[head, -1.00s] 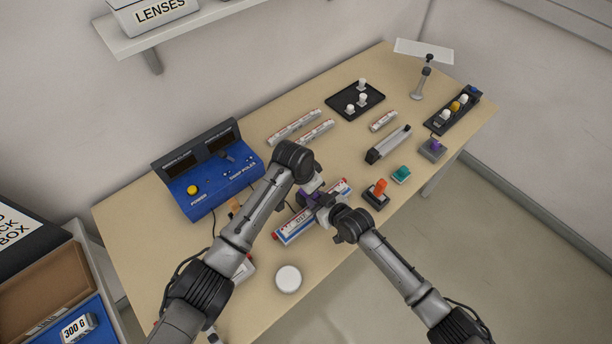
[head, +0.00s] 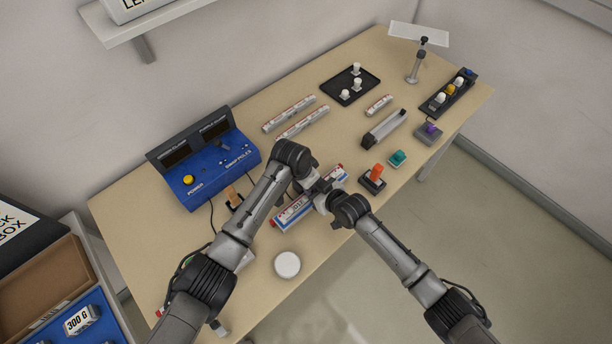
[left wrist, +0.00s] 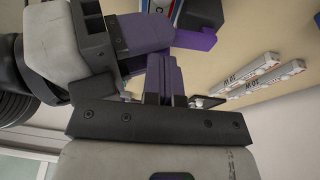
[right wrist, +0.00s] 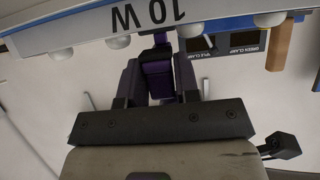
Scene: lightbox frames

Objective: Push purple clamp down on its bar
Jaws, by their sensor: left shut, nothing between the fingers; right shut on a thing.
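A long white, blue and red bar (head: 289,217) lies at the table's front edge; its "10 W" label shows in the right wrist view (right wrist: 150,17). The purple clamp (right wrist: 157,72) is at the bar, between the fingers of my right gripper (right wrist: 158,84), which is shut on it. In the head view the arms mostly hide the clamp. My left gripper (left wrist: 165,65) is shut and empty, close beside the right gripper (head: 319,190). In the left wrist view a purple part (left wrist: 195,40) shows just beyond its fingertips, beside the bar. I cannot tell whether the clamp is fully seated.
A blue console (head: 215,170) stands behind left. An orange block on a black base (head: 374,178) and a teal block (head: 397,158) stand right of the bar. A white disc (head: 287,264) lies in front. Tubes (head: 302,122) and a black tray (head: 350,86) lie farther back.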

